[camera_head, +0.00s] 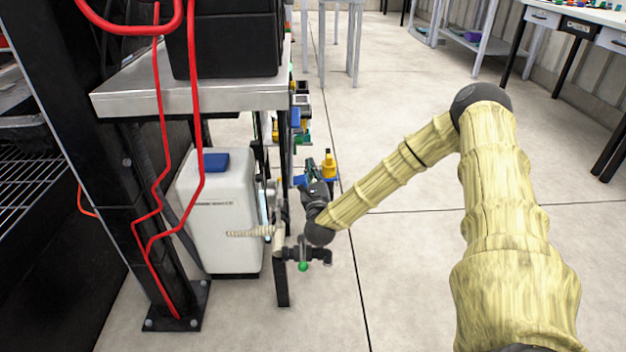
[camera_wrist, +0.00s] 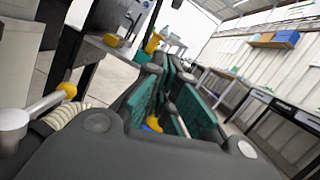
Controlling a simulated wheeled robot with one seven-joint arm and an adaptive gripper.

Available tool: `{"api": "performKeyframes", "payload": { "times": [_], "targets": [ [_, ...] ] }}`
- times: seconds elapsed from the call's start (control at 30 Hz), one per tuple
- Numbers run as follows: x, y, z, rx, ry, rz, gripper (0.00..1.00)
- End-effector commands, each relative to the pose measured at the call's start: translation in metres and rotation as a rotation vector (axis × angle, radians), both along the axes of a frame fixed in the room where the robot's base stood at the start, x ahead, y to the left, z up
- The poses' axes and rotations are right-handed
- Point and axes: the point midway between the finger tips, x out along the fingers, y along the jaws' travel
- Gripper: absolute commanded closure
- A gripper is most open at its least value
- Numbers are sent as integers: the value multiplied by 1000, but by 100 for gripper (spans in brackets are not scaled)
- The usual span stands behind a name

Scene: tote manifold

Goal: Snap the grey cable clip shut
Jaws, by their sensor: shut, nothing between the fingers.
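I cannot make out the grey cable clip with certainty in either view. My gripper (camera_head: 318,194) is at the end of the yellow-sleeved arm, beside the right side of the steel-topped bench. In the wrist view my gripper (camera_wrist: 170,72) shows two dark fingers with teal pads, shut with nothing held. A yellow fitting (camera_wrist: 153,43) shows just beyond the fingertips; a yellow part (camera_head: 328,166) also shows just past the gripper in the head view. My fingers and wrist hide part of what lies there.
A white tank (camera_head: 222,225) with a blue cap stands under the bench (camera_head: 190,98). Red tubing (camera_head: 155,205) hangs at left. The floor (camera_head: 400,245) to the right is clear.

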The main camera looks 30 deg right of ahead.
Motion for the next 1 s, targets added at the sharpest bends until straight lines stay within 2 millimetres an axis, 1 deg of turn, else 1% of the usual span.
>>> {"api": "performKeyframes", "payload": {
  "times": [0.03,0.27,0.33,0.6,0.8,1.0],
  "targets": [
    [8,-4,0,-1,-3,-1,100],
    [41,-21,9,-1,-3,0,100],
    [40,-18,17,1,-3,1,100],
    [42,-13,38,0,-1,0,100],
    [43,-11,47,0,-1,1,100],
    [43,-11,49,1,0,1,100]
  ]
}}
